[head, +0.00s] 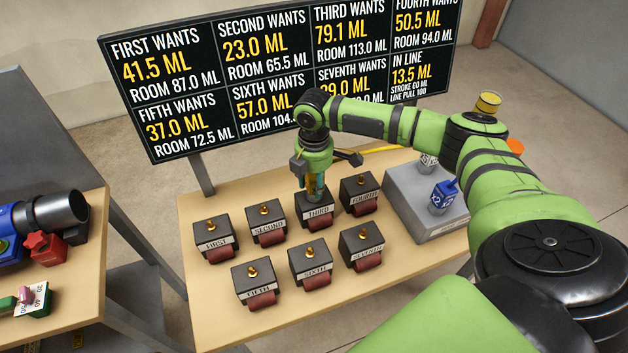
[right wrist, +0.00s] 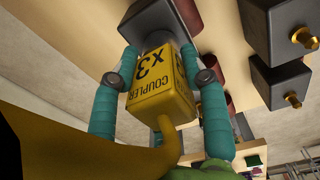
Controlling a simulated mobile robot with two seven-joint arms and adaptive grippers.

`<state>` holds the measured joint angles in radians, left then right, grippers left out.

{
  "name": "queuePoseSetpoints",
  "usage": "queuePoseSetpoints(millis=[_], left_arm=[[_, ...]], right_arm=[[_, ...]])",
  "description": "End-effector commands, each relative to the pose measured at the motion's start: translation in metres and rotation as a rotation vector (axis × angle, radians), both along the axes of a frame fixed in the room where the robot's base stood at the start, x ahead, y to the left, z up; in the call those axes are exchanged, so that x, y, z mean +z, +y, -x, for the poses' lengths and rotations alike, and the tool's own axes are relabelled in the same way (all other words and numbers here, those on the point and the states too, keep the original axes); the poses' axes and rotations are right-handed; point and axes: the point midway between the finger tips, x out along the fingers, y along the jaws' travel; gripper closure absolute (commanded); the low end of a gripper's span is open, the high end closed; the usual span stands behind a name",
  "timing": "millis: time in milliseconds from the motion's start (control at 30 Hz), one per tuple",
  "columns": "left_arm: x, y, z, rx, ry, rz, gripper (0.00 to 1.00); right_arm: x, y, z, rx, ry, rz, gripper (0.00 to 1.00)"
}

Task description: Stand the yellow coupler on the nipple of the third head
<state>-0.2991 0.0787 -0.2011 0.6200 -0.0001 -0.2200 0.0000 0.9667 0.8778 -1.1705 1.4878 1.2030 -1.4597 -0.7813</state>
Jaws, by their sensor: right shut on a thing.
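My right gripper (head: 316,187) points down over the third head (head: 317,211), a dark block labelled THIRD with a dark red roll at its front. In the right wrist view, its teal fingers (right wrist: 160,72) are shut on the yellow coupler (right wrist: 163,95), marked COUPLER X3, one finger on each side. A yellow hose (right wrist: 172,132) joins the coupler's end. A dark block shows just past the coupler's far end. The nipple of the third head is hidden, and I cannot tell whether the coupler touches it. My left gripper is not in view.
The first (head: 213,239), second (head: 266,221), fourth (head: 359,192), fifth (head: 255,284), sixth (head: 311,266) and seventh (head: 360,248) heads stand close around, with brass nipples. A grey box (head: 405,190) with a blue X2 piece (head: 444,192) is at right. The board (head: 270,75) stands behind.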

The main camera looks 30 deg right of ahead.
Motion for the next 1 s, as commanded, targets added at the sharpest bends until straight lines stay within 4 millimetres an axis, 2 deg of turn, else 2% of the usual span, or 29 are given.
queuePoseSetpoints(millis=[233,267,300,333,633,767,867,1000], left_arm=[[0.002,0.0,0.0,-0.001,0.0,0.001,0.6],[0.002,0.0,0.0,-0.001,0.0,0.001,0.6],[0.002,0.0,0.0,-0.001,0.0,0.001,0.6],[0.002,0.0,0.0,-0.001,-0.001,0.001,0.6],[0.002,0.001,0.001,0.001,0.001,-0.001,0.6],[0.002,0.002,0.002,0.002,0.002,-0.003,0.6],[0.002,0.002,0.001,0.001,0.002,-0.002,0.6],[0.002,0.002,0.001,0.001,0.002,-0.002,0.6]], right_arm=[[-0.003,0.0,0.0,0.001,0.0,0.0,0.88],[-0.004,0.0,0.0,0.001,0.0,0.0,0.51],[-0.004,0.0,0.0,0.001,-0.001,0.0,0.35],[-0.004,0.0,0.0,0.001,-0.001,0.0,0.28],[-0.004,0.0,0.0,0.001,0.0,0.0,0.28],[0.002,0.0,0.0,0.0,-0.001,-0.001,0.28],[0.016,0.0,-0.001,0.0,-0.003,-0.001,0.28],[0.045,0.0,-0.001,0.002,-0.005,-0.001,0.28]])
